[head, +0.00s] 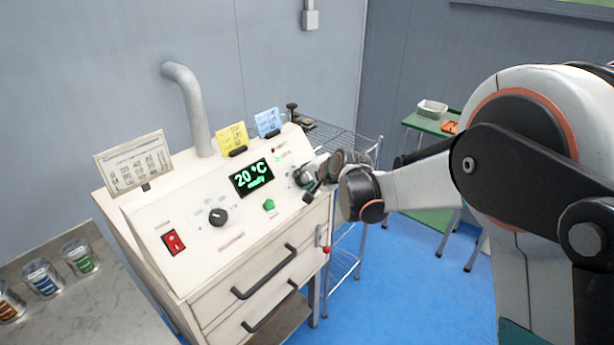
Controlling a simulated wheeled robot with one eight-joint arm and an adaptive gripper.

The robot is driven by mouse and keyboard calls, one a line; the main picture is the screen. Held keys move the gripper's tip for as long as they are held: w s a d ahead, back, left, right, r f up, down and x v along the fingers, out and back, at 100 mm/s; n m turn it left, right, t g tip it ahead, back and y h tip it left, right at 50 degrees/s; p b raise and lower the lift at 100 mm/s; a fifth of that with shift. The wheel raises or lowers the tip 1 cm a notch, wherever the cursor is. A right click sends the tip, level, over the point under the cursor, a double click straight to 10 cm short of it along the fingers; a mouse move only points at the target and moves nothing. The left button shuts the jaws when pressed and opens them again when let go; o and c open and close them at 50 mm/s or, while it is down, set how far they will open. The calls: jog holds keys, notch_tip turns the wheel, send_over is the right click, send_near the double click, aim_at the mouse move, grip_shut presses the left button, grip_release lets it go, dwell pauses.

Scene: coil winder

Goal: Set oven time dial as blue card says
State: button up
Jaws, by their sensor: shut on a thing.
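The oven (200,260) is a cream cabinet with a sloped control panel. My gripper (308,184) is at the panel's right end, shut on the time dial (299,177), which it partly hides. The dial's pointer and scale cannot be read. The blue card (267,122) stands upright at the panel's back right; its writing is too small to read. The display (252,178) shows 20 °C in green with a blurred word below. A second black dial (218,217) sits on the left of the panel.
A yellow card (232,138) and a white card (134,162) stand along the panel's back edge. A green button (269,204) and red switch (172,241) are on the panel. A wire rack (345,262) stands close on the right.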

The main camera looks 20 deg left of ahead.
jog(key=m+p, duration=0.1)
jog(key=m, duration=0.3)
jog(key=shift+g+h, duration=0.4)
jog(key=shift+w+m+g+p, duration=0.1)
jog(key=shift+m+g+p, duration=0.3)
jog(key=shift+m, duration=1.1)
jog(key=o, duration=1.1)
jog(key=shift+c, duration=0.2)
jog(key=v, duration=1.2)
jog(key=shift+r, duration=0.2)
jog(key=shift+a, duration=0.15)
